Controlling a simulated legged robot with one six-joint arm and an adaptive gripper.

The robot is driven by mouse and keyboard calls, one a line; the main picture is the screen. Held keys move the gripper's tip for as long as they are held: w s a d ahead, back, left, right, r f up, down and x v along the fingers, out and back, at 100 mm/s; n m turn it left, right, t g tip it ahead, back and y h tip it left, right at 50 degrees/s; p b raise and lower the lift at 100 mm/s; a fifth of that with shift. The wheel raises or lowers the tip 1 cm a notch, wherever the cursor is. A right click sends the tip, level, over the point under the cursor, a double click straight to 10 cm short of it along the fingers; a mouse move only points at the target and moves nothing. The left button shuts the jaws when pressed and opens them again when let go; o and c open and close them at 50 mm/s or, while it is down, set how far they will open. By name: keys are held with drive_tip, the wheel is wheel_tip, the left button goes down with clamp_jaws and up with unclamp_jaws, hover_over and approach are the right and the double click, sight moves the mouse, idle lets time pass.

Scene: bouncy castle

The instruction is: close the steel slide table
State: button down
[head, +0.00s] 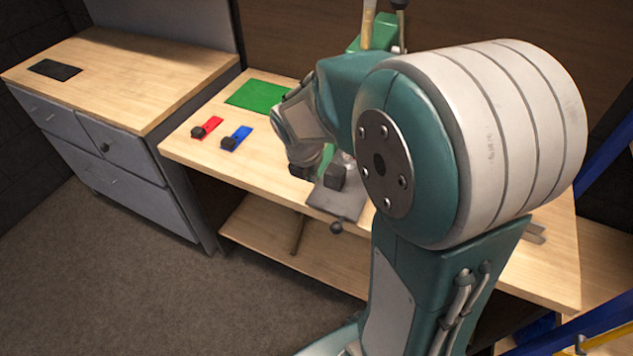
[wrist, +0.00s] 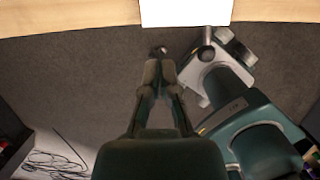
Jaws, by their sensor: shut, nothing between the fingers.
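The steel slide table (head: 345,205) is a grey plate on the front edge of the wooden workbench, sticking out over it, with a dark ball knob (head: 336,228) at its front. In the wrist view the plate (wrist: 187,12) looks bright white at the top edge, with a stem and round knob (wrist: 206,48) below it. My gripper (wrist: 160,68) points toward the bench edge, left of the knob, with its fingers together and empty. In the head view my arm hides part of the slide table, and the fingertips are hard to make out.
On the bench (head: 185,150) are a green mat (head: 255,95), a red slide (head: 208,127) and a blue slide (head: 238,137). A grey drawer cabinet (head: 110,150) stands at the left. Carpeted floor (head: 130,270) is open in front. Cables (wrist: 52,162) lie at the wrist view's lower left.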

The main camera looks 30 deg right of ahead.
sight(332, 166)
drive_tip(key=x, duration=1)
drive_tip(key=shift+s+d+f, duration=0.1)
drive_tip(key=shift+d, duration=0.25)
drive_tip(key=shift+w+d, duration=0.9)
drive_tip(key=shift+d, duration=0.05)
drive_tip(key=shift+w+d, duration=0.4)
drive_tip(key=shift+d, duration=0.1)
drive_tip(key=w+d, duration=0.3)
drive_tip(key=d, duration=0.2)
drive_tip(key=w+d, duration=0.2)
drive_tip(key=shift+w+d, duration=0.3)
drive_tip(key=shift+d, duration=0.1)
drive_tip(key=shift+a+r, duration=0.25)
drive_tip(key=shift+a, duration=0.15)
drive_tip(key=shift+s+a+f, duration=0.1)
drive_tip(key=shift+a, duration=0.1)
drive_tip(key=s+a, duration=0.2)
drive_tip(key=shift+s+a+r, duration=0.2)
drive_tip(key=shift+a+r, duration=0.05)
drive_tip(key=shift+r, duration=0.05)
drive_tip(key=v, duration=0.9)
drive_tip(key=shift+a+r, duration=0.2)
drive_tip(key=shift+a, duration=0.05)
